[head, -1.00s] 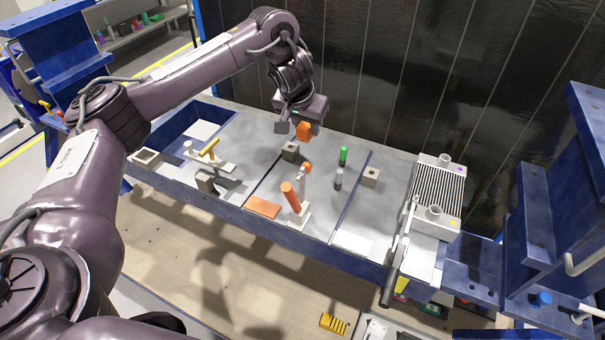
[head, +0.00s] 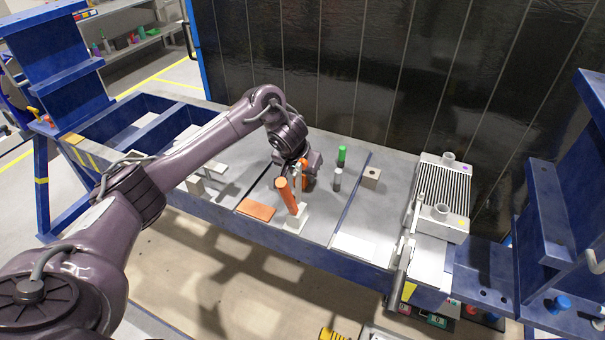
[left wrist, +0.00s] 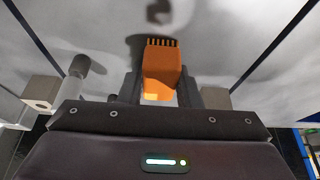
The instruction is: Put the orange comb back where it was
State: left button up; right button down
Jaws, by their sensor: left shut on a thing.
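The orange comb (left wrist: 161,65) is gripped between the two fingers of my left gripper (left wrist: 161,88) in the left wrist view. Its row of teeth points away from the gripper, over the grey table surface. In the head view my left gripper (head: 297,172) is low over the middle panel, just behind the toggle clamp with an orange handle (head: 286,194). There the clamp partly hides the gripper, and I cannot clearly separate the comb from the clamp's orange parts. I cannot tell whether the comb touches the table. My right gripper is not in view.
A flat orange plate (head: 257,210) lies left of the clamp. A green cylinder (head: 342,156), a grey cylinder (head: 337,179) and a grey block (head: 371,177) stand to the right. A finned metal part (head: 443,192) sits further right. A dark panelled wall (head: 400,70) is behind.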

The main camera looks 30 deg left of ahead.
pick_arm(q)
jog(key=o, duration=0.9)
jog(key=shift+f, duration=0.1)
jog(key=shift+o, duration=0.2)
jog(key=shift+r, duration=0.25)
jog(key=shift+v, duration=1.2)
jog(key=p+v, duration=0.5)
jog(key=v, duration=0.4)
jog(key=shift+s+r, duration=0.15)
jog(key=shift+r, duration=0.05)
jog(key=shift+d, duration=0.15)
